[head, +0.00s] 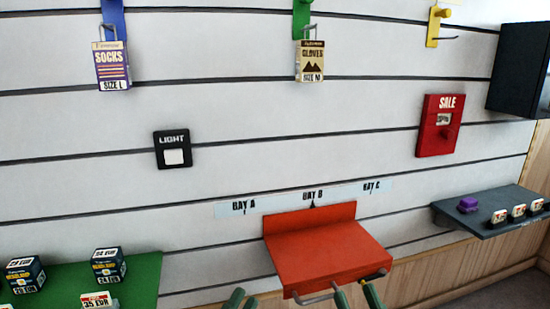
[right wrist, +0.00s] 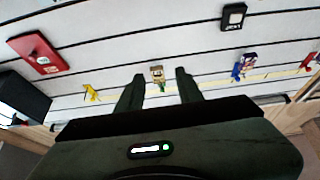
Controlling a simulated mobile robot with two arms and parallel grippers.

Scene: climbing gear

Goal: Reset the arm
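My left gripper (head: 245,297) shows only as two dark green fingertips at the bottom edge of the head view. There is a small gap between them and nothing seen in it. My right gripper (head: 358,293) has its two fingertips at the front of the red shelf (head: 325,250), wider apart. In the right wrist view my right gripper (right wrist: 158,88) is open and empty, with the wall behind it. The picture there looks upside down. The rest of both arms is out of the head view.
A green shelf (head: 140,275) with headlamp boxes (head: 108,265) is at lower left. A dark shelf (head: 490,215) with a purple item (head: 468,204) is at right. Socks (head: 113,66) and gloves (head: 310,62) hang above. A light switch (head: 173,150) and red sale box (head: 438,125) are on the wall.

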